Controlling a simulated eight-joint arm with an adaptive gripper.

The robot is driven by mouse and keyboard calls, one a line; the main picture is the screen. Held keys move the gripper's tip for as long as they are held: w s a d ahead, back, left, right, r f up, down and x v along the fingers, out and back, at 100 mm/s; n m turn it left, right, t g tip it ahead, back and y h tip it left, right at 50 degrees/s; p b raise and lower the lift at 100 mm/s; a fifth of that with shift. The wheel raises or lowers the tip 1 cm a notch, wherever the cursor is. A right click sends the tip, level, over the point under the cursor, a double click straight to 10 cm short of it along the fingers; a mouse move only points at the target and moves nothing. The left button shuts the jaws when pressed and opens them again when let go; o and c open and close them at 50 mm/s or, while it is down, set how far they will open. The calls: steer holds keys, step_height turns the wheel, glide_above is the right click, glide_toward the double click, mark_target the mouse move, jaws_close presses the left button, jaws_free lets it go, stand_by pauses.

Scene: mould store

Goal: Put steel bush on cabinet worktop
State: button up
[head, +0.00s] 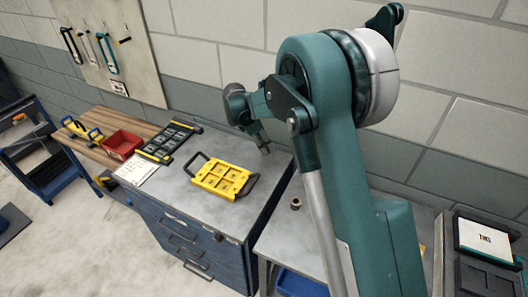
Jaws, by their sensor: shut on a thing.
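My gripper (262,144) hangs over the back right part of the grey cabinet worktop (215,213), pointing down. It is shut on a small dark grey piece (265,150), taken as the steel bush; it is too small here to make out its shape. I cannot tell whether the piece touches the worktop. The cabinet is dark blue with drawers in front.
A yellow mould plate (222,180) with black handles lies mid-worktop, left of my gripper. A black-yellow frame (168,142) and red bin (123,143) are further left. A small brownish ring (296,203) stands on the lower bench at right, with a blue tray (298,284) below.

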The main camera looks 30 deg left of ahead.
steer(key=shift+f, duration=0.1)
steer(key=shift+f, duration=1.8)
steer(key=shift+f, duration=0.1)
steer(key=o, duration=1)
steer(key=v, duration=1.2)
